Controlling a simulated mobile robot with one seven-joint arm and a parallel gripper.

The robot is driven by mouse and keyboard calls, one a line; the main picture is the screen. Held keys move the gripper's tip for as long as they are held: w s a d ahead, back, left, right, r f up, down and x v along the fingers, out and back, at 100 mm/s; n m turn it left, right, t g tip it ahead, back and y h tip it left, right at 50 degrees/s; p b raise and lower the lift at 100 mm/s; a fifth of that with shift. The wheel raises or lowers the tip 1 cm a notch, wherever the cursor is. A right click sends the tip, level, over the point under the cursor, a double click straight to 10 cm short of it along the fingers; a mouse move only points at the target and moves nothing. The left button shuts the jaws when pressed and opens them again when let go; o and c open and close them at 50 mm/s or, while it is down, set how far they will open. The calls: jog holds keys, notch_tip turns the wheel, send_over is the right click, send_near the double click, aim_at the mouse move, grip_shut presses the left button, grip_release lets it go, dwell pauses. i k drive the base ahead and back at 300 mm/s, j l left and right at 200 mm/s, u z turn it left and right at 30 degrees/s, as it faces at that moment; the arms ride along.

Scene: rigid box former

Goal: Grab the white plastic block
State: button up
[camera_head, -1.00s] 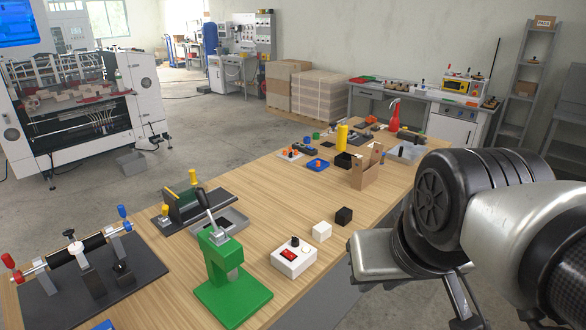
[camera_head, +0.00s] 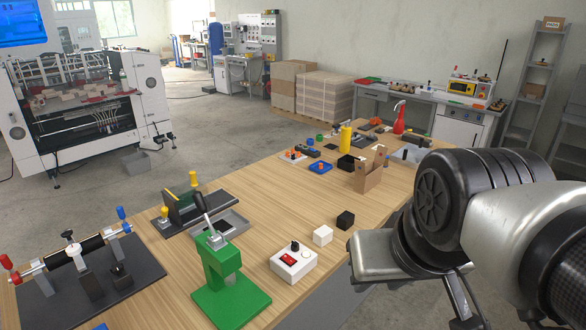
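The white plastic block (camera_head: 322,236) is a small cube standing on the wooden table, near its right edge. It sits between a black cube (camera_head: 345,220) and a white switch box (camera_head: 293,262), apart from both. My arm fills the right side of the view, to the right of the block and beyond the table edge. Part of my arm's end shows at the lower right, but I cannot make out the fingertips or whether they hold anything.
A green press (camera_head: 228,280) stands left of the switch box. A grey tray (camera_head: 222,238) and a roller fixture (camera_head: 80,262) lie farther left. A cardboard box (camera_head: 369,172) and several small items stand toward the far end. The table's middle (camera_head: 290,200) is clear.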

aim_at(322, 236)
jog(key=i+l+u, duration=0.3)
jog(key=i+l, duration=0.15)
jog(key=l, duration=0.15)
jog(key=i+l+u, duration=0.15)
jog(key=l, duration=0.2)
jog(key=i+l+u, duration=0.3)
jog(key=l, duration=0.45)
jog(key=i+l+u, duration=0.15)
jog(key=l, duration=0.25)
jog(key=i, duration=0.1)
